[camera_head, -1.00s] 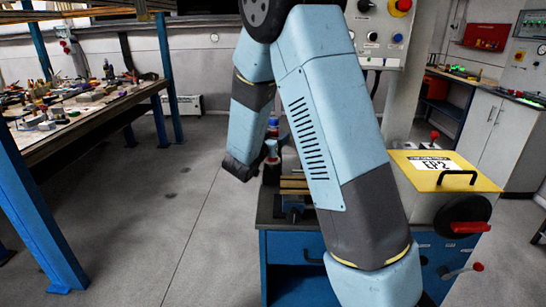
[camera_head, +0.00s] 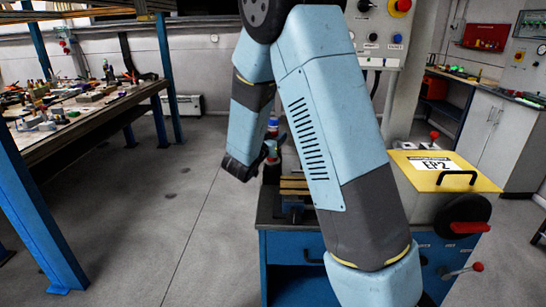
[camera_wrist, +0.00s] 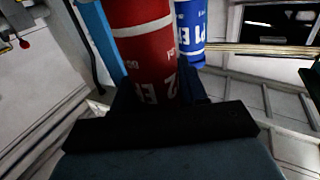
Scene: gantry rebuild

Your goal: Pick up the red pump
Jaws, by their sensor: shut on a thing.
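The red pump (camera_wrist: 145,55) is a red cylinder with white lettering and white bands in the wrist view. My gripper (camera_wrist: 160,92) is shut on it, with dark fingers on both sides of its lower part. The pump's far end runs out of the top of the picture. In the head view my gripper (camera_head: 270,152) is small, beyond my forearm and above the back of the blue bench, and the pump cannot be made out clearly there.
A blue cylinder (camera_wrist: 190,28) with white lettering stands just right of the red pump. The blue bench (camera_head: 290,246) has a yellow-lidded box (camera_head: 400,170) at its right. A cluttered worktable (camera_head: 90,115) stands at the left. The floor between is clear.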

